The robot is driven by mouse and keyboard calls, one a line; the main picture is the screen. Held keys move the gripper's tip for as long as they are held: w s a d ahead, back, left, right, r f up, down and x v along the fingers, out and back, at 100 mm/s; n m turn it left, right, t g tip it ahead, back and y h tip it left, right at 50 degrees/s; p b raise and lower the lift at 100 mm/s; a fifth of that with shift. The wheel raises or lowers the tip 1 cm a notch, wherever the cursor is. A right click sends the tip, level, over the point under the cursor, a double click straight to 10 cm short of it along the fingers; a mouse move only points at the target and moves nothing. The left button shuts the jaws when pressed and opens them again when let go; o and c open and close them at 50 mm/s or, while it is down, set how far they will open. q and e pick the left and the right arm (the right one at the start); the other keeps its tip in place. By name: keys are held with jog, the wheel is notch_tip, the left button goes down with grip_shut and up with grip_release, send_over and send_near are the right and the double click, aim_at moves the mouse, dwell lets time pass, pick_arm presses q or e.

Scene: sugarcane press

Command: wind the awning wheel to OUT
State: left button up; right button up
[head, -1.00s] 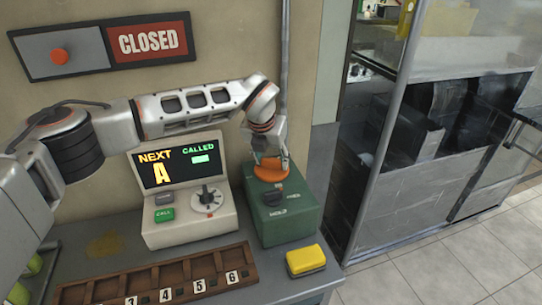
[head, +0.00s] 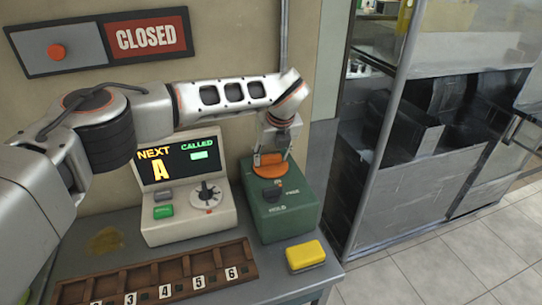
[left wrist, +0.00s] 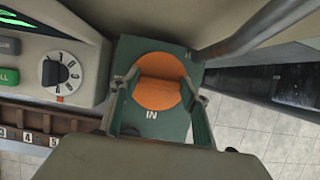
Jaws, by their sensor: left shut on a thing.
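The awning wheel is an orange disc (head: 291,180) with a raised orange grip bar, on top of a green box (head: 290,218). In the left wrist view the wheel (left wrist: 158,64) lies between my fingers, with the word IN on the box below it. My left gripper (head: 270,160) comes down from above and is shut on the wheel's grip bar; the left wrist view shows its fingers (left wrist: 160,97) on both sides of the bar. A dark lever (head: 271,194) sits on the box front near the words HOLD and FREE. No OUT mark is readable. My right gripper is not in view.
A counter display with a dial (head: 207,193) stands close left of the green box. A yellow block (head: 305,256) and a wooden numbered tray (head: 243,273) lie in front. A pipe (head: 284,40) runs down the wall behind. A glass case (head: 395,130) stands to the right.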

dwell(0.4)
pick_arm(q)
jog(key=o, duration=1.1)
jog(key=shift+r, duration=0.1)
jog(key=v, duration=1.2)
